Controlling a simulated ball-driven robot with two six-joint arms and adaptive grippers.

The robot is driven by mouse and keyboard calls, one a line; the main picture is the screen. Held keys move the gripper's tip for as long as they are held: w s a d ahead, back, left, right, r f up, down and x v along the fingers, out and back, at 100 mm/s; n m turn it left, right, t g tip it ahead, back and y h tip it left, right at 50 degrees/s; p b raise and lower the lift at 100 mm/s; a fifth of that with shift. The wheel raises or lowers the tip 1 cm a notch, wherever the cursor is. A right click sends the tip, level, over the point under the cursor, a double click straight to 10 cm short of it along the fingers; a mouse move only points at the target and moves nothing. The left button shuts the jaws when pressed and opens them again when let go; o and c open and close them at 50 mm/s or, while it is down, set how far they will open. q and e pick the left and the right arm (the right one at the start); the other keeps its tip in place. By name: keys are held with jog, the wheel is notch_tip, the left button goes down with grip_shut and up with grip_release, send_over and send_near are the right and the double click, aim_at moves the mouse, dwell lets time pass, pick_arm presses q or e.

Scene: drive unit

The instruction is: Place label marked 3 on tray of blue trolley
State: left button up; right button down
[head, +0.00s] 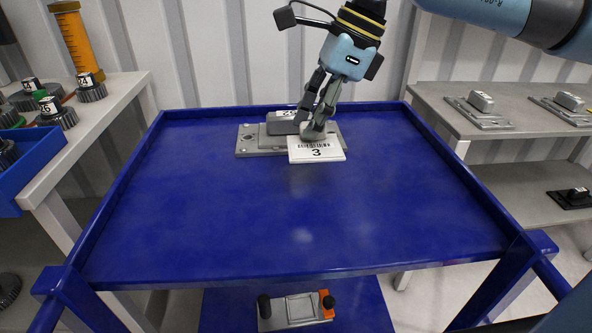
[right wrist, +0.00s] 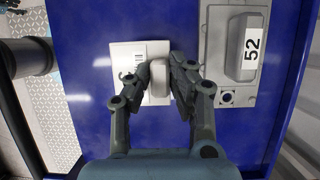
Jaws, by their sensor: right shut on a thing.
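The label marked 3 (head: 317,150) is a white plate with a barcode and a light grey knob; in the right wrist view the white plate (right wrist: 126,62) shows beneath the fingers. My right gripper (head: 312,125) is shut on the label's knob (right wrist: 158,78). The label is over the far part of the blue trolley's tray (head: 230,215), in front of a grey metal part. I cannot tell whether the label touches the tray surface. My left gripper is not in view.
The grey part with a block (head: 255,142) lies on the tray's far side; its block reads 52 in the right wrist view (right wrist: 252,50). The tray's middle and front are clear. Shelves with parts stand left (head: 125,90) and right (head: 425,92). Another part (head: 296,311) sits on the lower shelf.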

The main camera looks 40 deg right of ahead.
aim_at(294, 150)
jog(key=a, duration=0.1)
jog(key=a+f, duration=0.2)
jog(key=shift+s+a, duration=0.2)
jog(key=shift+a, duration=0.15)
jog(key=shift+a+f, duration=0.1)
jog(key=shift+a, duration=0.1)
jog(key=shift+f+b, duration=0.4)
jog(key=shift+f, duration=1.65)
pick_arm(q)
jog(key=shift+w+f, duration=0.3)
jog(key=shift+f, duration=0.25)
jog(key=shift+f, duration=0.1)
pick_arm(e)
jog(key=shift+s+f, duration=0.1)
jog(key=shift+f, duration=0.1)
jog(key=c, duration=1.2)
grip_release()
